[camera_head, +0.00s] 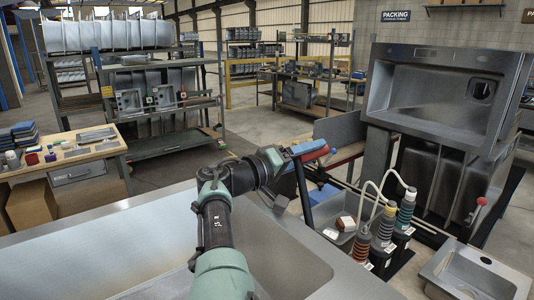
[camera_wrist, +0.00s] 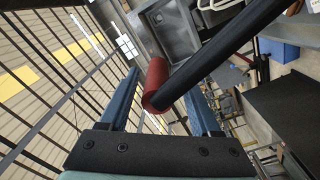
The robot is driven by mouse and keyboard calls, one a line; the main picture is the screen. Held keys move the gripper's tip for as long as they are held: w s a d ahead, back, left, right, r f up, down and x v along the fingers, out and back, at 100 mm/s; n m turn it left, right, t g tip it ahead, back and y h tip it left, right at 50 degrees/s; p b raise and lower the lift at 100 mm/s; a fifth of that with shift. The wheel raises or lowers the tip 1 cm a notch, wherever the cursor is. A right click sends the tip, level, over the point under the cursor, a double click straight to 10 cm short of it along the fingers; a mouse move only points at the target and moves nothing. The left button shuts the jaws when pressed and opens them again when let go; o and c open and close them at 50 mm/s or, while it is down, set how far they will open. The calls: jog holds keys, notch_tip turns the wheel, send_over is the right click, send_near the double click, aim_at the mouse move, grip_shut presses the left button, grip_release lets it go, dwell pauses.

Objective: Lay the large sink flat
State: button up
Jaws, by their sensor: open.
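The large sink (camera_head: 440,98) is a grey steel basin at the right of the head view. It stands tipped up, with its open side and round drain hole facing me, on a dark stand. My gripper (camera_head: 308,147) has blue fingers and is in the middle of the head view. A red grip on a black lever (camera_head: 302,188) is close by it. In the wrist view the red grip (camera_wrist: 155,84) lies between the open fingers of my gripper (camera_wrist: 163,80). I cannot tell whether they touch it. A grey basin (camera_wrist: 168,28) shows beyond.
A wide steel basin (camera_head: 90,255) fills the lower left foreground. Several bottles with hoses (camera_head: 383,230) stand right of the lever. A small sink (camera_head: 470,275) lies at the lower right. A red-knobbed lever (camera_head: 480,203) stands by the stand. Racks and a wooden bench (camera_head: 70,155) are behind.

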jog(key=shift+s+a+r+p, duration=0.3)
jog(key=shift+s+a+p, duration=0.25)
jog(key=shift+p, duration=1.8)
jog(key=shift+s+a+p, duration=0.2)
jog(key=shift+a+p, duration=0.05)
jog(key=shift+p, duration=0.3)
jog(key=shift+f+p+v, duration=0.15)
jog(key=shift+p+v, duration=1)
jog(key=shift+v, duration=0.45)
jog(key=shift+f+p+v, duration=0.15)
jog(key=shift+p+v, duration=1.05)
jog(key=shift+v, duration=0.45)
jog(key=shift+f+p+v, duration=0.15)
jog(key=shift+p+v, duration=1)
jog(key=shift+v, duration=0.45)
